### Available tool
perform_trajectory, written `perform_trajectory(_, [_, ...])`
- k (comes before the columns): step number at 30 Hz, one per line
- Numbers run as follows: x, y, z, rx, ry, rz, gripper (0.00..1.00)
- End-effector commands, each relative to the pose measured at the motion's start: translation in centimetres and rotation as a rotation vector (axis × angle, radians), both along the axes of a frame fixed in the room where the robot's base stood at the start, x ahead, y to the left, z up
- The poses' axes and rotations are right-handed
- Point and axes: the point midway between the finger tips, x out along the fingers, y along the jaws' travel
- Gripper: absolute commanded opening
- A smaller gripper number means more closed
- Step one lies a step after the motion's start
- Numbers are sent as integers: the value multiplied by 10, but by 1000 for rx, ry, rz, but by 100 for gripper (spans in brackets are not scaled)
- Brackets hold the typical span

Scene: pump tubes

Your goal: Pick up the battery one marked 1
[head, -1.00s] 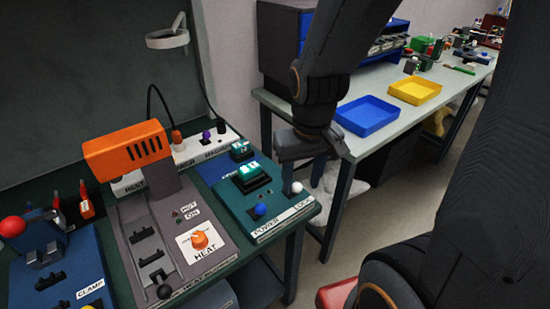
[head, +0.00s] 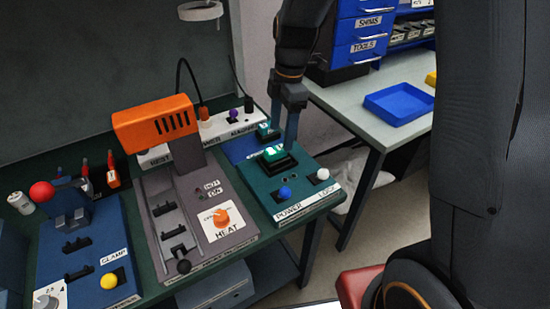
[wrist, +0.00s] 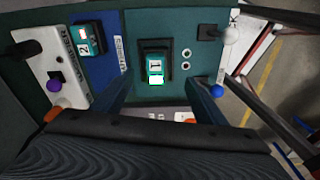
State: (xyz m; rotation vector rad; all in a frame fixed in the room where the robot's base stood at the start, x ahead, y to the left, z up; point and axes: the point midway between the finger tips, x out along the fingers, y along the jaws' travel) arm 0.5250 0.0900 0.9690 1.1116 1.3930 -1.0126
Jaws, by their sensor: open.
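Battery one (head: 274,153), a teal block with a white label, sits in a black holder on the green POWER/LOCK unit (head: 311,198). In the wrist view, the battery (wrist: 156,66) shows a "1" and a bright white end. My gripper (head: 282,128) is open above and just behind it, pointing down. In the wrist view, the fingers (wrist: 160,84) lie on either side of the battery's near end, apart from it. I cannot tell their exact height above it.
A second battery marked 2 (wrist: 88,40) sits on the blue unit beside it. A blue knob (head: 284,193) and white knob (head: 322,174) stand at the front. The orange heater (head: 156,124) is to the left. A blue tray (head: 398,103) lies on the far table.

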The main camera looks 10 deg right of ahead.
Motion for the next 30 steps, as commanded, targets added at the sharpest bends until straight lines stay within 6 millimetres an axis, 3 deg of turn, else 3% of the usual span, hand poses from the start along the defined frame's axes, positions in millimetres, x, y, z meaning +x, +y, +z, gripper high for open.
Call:
perform_trajectory(8, [11, 13, -9, 18, -1, 180, 66])
perform_trajectory(30, [3, 15, -80, 19, -2, 181, 66])
